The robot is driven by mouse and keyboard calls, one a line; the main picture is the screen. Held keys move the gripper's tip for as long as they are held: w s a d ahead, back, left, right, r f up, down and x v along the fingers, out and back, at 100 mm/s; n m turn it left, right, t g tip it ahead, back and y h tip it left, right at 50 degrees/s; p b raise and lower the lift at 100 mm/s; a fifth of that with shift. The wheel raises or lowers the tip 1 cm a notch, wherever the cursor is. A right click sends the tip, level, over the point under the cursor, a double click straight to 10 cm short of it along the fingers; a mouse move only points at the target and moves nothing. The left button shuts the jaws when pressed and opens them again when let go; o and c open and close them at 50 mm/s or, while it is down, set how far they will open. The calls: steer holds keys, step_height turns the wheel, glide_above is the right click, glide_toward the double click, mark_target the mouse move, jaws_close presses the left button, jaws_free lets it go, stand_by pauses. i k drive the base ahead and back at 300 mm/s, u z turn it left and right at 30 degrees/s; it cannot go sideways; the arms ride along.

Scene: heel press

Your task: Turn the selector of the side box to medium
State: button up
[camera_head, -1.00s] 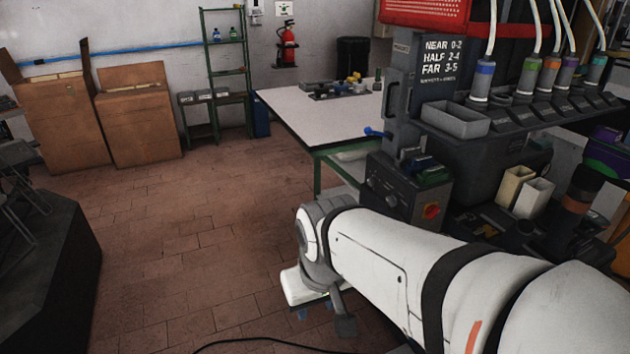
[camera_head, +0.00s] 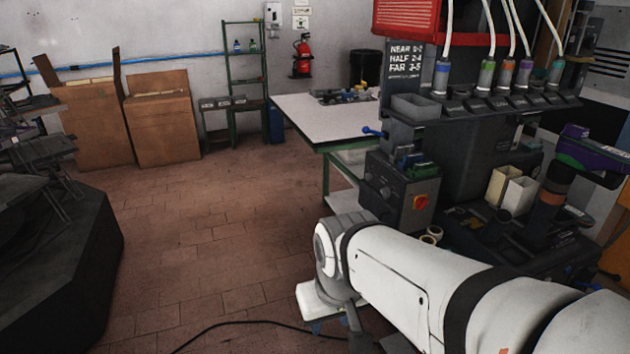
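The side box (camera_head: 390,215) is a dark box at the side of the press, right of the picture's middle. Its dark front has small round knobs, one of them a dial (camera_head: 385,192); which is the selector, its markings and its setting are too small to read. My arm reaches in from the lower right and passes in front of the box's lower part. My gripper (camera_head: 322,326) is below and left of the box, apart from it, mostly hidden under my wrist; only small blue parts show.
A white-topped table (camera_head: 310,115) with green legs stands behind the box. A blue-handled lever (camera_head: 373,132) sticks out above the box. A dark bench (camera_head: 60,265) is at the left. A black cable (camera_head: 235,324) lies on the open brick floor (camera_head: 200,240).

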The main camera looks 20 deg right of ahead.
mark_target(386, 192)
steer(key=z, duration=0.15)
steer(key=i, duration=0.95)
steer(key=u, duration=0.05)
